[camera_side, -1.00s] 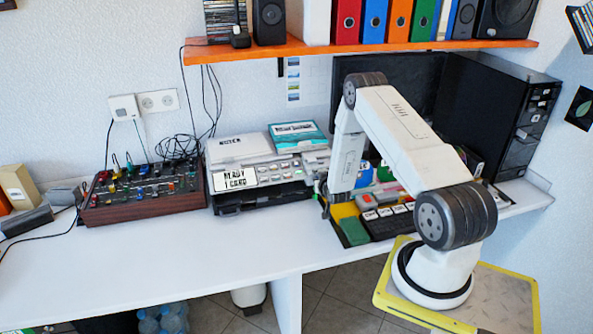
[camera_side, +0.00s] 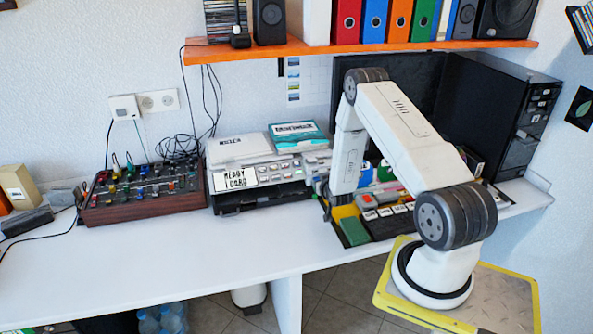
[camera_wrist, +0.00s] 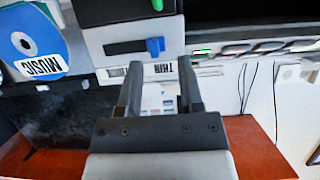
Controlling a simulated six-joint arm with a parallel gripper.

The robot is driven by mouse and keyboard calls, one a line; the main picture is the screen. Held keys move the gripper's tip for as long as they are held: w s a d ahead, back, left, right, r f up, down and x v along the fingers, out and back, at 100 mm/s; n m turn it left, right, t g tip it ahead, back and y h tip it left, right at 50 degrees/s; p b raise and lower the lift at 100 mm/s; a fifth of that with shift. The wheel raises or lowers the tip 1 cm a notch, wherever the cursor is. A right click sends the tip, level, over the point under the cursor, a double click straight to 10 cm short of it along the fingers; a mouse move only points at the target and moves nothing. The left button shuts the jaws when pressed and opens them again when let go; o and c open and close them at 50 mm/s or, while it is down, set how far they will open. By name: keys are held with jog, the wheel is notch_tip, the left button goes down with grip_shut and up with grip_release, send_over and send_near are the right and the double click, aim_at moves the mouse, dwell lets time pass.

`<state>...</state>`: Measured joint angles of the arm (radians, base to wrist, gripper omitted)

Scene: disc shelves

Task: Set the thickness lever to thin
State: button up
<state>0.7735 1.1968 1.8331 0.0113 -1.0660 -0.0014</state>
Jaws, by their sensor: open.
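In the wrist view a blue lever (camera_wrist: 155,46) sits at the right end of a dark slot (camera_wrist: 124,47) on a pale panel. A small label (camera_wrist: 161,69), upside down and seeming to read THIN, lies just below the lever in the picture. My gripper (camera_wrist: 160,72) is open and empty, its fingers apart on either side of the label, with the lever beyond the fingertips. In the side view my gripper (camera_side: 324,198) hangs at the right end of the grey printer (camera_side: 234,180); the lever cannot be made out there.
A disc marked MUSIC (camera_wrist: 38,45) lies at the left of the wrist view. In the side view a tray of keys and blocks (camera_side: 379,226) sits under my arm. A knob box (camera_side: 143,190) stands at left. The front of the white desk (camera_side: 180,262) is clear.

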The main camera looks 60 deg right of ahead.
jog(key=shift+v, duration=2.85)
jog(key=shift+w+a+r, duration=0.1)
jog(key=w+a+r+n+g+y, duration=0.1)
jog(key=w+a+r+n+y, duration=0.2)
jog(key=a, duration=0.5)
jog(key=w+a+r+n+g+y, duration=0.1)
jog(key=w+a+r+y, duration=0.15)
jog(key=a+r, duration=0.45)
jog(key=s+a+r+n+g+y, duration=0.2)
jog(key=s+a, duration=0.4)
jog(key=a, duration=0.3)
jog(key=s+a+r+n+g+y, duration=0.2)
jog(key=s+a, duration=0.4)
jog(key=a, duration=0.3)
notch_tip(320, 180, up, 3)
jog(key=shift+a+f+n+g, duration=0.15)
jog(key=shift+a+n+g, duration=0.15)
jog(key=shift+n+g, duration=0.2)
